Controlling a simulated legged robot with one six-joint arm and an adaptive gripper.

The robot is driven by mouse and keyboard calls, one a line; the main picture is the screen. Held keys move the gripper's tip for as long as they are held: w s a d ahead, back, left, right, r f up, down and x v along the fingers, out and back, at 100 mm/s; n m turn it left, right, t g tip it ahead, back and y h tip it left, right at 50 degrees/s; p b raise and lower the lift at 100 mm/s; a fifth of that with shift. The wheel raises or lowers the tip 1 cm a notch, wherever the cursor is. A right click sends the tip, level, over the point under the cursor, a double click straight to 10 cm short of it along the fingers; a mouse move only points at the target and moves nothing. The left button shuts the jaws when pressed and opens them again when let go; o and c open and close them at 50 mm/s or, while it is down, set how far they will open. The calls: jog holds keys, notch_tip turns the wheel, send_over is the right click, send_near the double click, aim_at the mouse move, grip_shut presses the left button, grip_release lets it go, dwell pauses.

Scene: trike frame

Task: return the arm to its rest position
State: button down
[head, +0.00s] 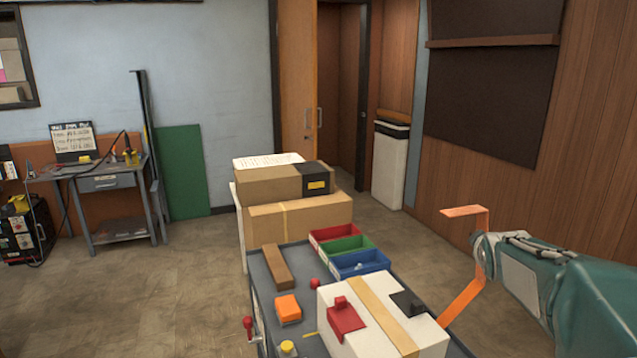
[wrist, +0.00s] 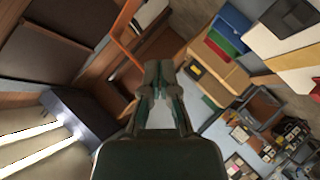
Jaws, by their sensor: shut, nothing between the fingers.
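My gripper (wrist: 158,72) shows in the wrist view with its two fingertips together and nothing between them. My teal arm comes in from the right edge of the head view, raised beside the right side of the cart (head: 262,290). The fingers cannot be made out in the head view. An orange bent bar (head: 466,212) shows at the arm's end; I cannot tell whether it is joined to the arm. The wrist view is tilted and looks out over the room.
The cart carries a white box (head: 375,318) with tape, red, green and blue bins (head: 360,264), an orange block (head: 288,308) and a brown block (head: 277,266). Cardboard boxes (head: 300,220) stand behind. A workbench (head: 105,183) is far left. Floor is clear at left.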

jog(key=s+a+f+m+g+y, duration=0.1)
jog(key=s+a+f+m+g, duration=0.1)
jog(key=s+a, duration=0.4)
jog(key=s+a+f+m+g+y, duration=0.2)
jog(key=s+a, duration=0.4)
jog(key=s, duration=0.8)
jog(key=s+a+f+m+g+y, duration=0.1)
jog(key=s+a+f+m+g, duration=0.1)
jog(key=s+a, duration=0.5)
jog(key=s+f, duration=0.1)
jog(key=s, duration=0.3)
jog(key=shift+f+m, duration=0.15)
jog(key=shift+m, duration=0.25)
jog(key=shift+a, duration=0.2)
